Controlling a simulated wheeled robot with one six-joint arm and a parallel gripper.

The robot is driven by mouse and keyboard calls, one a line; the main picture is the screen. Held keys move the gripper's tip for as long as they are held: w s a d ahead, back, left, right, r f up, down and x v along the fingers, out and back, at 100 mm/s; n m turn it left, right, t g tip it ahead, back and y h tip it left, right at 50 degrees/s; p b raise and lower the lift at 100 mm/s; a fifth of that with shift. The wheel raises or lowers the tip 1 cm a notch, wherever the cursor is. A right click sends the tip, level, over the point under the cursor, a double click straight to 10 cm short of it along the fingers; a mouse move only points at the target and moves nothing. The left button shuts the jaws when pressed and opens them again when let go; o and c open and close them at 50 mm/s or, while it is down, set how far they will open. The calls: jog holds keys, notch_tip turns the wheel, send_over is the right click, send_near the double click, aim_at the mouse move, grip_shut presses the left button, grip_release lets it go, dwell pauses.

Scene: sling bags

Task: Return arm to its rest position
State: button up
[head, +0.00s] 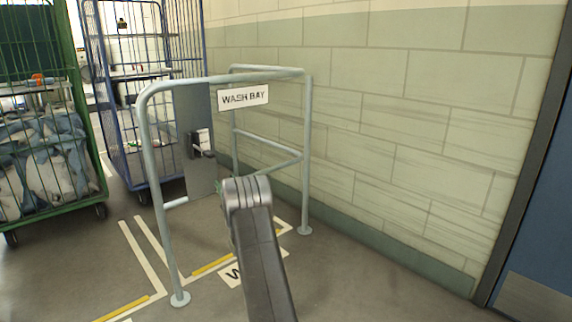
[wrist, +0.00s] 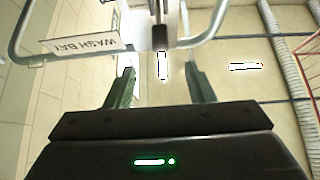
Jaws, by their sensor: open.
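My gripper (wrist: 161,88) is open in the wrist view, with its two green fingers apart and nothing between them. In the head view my arm rises from the bottom centre in front of the wash bay rails, and my gripper is mostly hidden behind the arm's end. The grey tubular wash bay frame (head: 308,150) stands beside the wall and carries a WASH BAY sign (head: 243,97). The sign also shows upside down in the wrist view (wrist: 80,45). A grey panel (head: 195,110) inside the frame bears a dark latch box with a handle (head: 203,145).
A green cage trolley (head: 75,120) full of bluish-white laundry stands at the left. A blue cage trolley (head: 95,90) stands behind the frame. A block wall (head: 420,130) and a blue door (head: 545,220) bound the right. Floor at the lower right is clear.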

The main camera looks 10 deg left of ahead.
aim_at(210, 155)
jog(key=b+x, duration=0.3)
jog(key=x, duration=1)
jog(key=shift+w+a+r, duration=0.1)
jog(key=shift+a+r, duration=0.1)
jog(key=shift+r, duration=0.05)
